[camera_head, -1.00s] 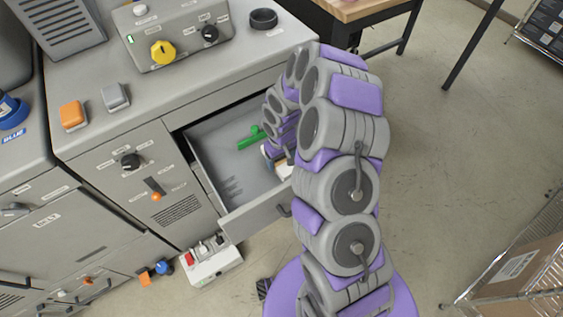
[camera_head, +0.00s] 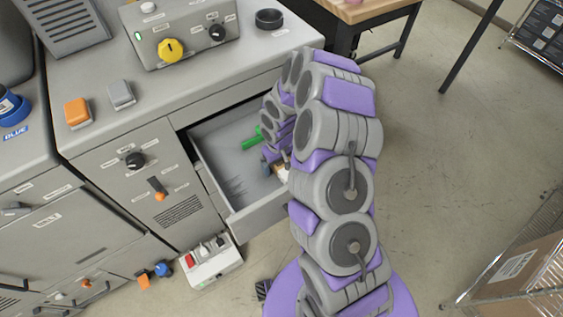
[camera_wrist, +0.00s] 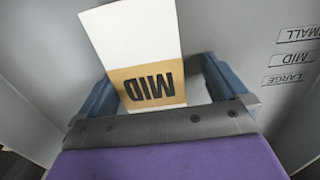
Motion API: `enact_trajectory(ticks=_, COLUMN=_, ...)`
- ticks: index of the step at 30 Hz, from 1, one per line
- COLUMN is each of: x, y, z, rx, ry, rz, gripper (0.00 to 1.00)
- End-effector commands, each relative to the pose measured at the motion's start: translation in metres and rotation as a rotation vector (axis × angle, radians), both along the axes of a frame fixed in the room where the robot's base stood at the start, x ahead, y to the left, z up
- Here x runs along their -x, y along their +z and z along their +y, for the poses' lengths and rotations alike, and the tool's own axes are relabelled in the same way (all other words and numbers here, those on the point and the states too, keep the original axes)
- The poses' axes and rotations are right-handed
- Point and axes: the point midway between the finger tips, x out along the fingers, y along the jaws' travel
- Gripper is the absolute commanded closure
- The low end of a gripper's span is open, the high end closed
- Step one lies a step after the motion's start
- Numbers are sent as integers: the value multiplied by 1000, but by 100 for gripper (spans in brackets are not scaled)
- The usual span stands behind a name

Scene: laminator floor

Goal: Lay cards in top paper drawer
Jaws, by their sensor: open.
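The grey paper drawer (camera_head: 262,216) is pulled out of the cabinet in the head view. My gripper (camera_wrist: 158,76) is down inside it, partly hidden by my arm in the head view. In the wrist view its two blue fingers are spread apart, open. A white card with a tan band marked MID (camera_wrist: 140,45) lies between and beyond the fingers. A gap shows between card and right finger; contact at the left finger is unclear. In the head view a small white and tan patch of the card (camera_head: 282,173) shows beside the gripper. A green piece (camera_head: 252,138) is at the drawer's back.
Labels SMALL, MID and LARGE (camera_wrist: 291,59) are on the drawer surface at right in the wrist view. A control box with a yellow knob (camera_head: 171,50) stands on the cabinet top. A switch box (camera_head: 211,262) sits below the drawer.

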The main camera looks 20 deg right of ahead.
Motion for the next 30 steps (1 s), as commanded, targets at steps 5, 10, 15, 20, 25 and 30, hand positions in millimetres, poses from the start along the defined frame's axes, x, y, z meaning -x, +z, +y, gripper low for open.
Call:
enact_trajectory(ticks=5, x=-1, y=28, z=-5, rx=-8, ry=-3, rz=-6, gripper=0)
enact_trajectory(ticks=10, x=-1, y=63, z=-7, rx=-9, ry=-3, rz=-4, gripper=0)
enact_trajectory(ticks=15, x=-2, y=95, z=-2, rx=-4, ry=-2, rz=-6, gripper=0)
enact_trajectory(ticks=20, x=-1, y=112, z=1, rx=0, ry=-2, rz=-1, gripper=0)
enact_trajectory(ticks=25, x=-1, y=118, z=-1, rx=-4, ry=-3, rz=-1, gripper=0)
enact_trajectory(ticks=30, x=5, y=131, z=-2, rx=-10, ry=-3, rz=-2, gripper=0)
